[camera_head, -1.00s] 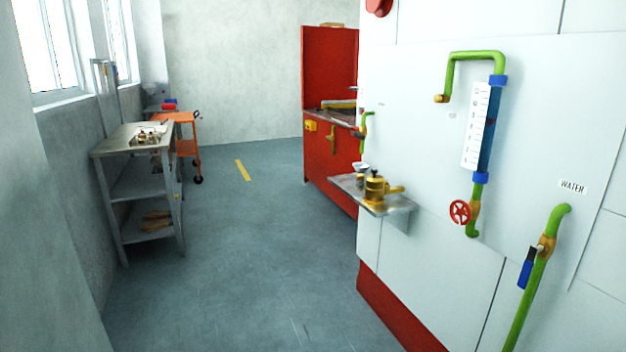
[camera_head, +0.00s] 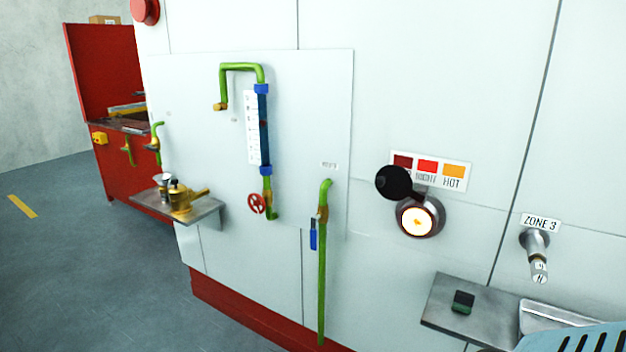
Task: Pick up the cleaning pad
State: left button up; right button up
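A small dark block with a green lower layer (camera_head: 463,302), which looks like the cleaning pad, lies on a grey metal shelf (camera_head: 440,318) at the lower right. The shelf is fixed to the white wall panel. Neither of my grippers shows in the head view.
A round lit port (camera_head: 417,217) with a black disc (camera_head: 393,182) sits above the shelf. A metal fitting (camera_head: 537,255) hangs under the ZONE 3 label. A light blue slotted part (camera_head: 575,338) is at the lower right corner. A small shelf with brass parts (camera_head: 210,210) juts out left. Floor is clear at left.

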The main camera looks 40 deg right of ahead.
aim_at(463, 303)
jog(key=z, duration=1.65)
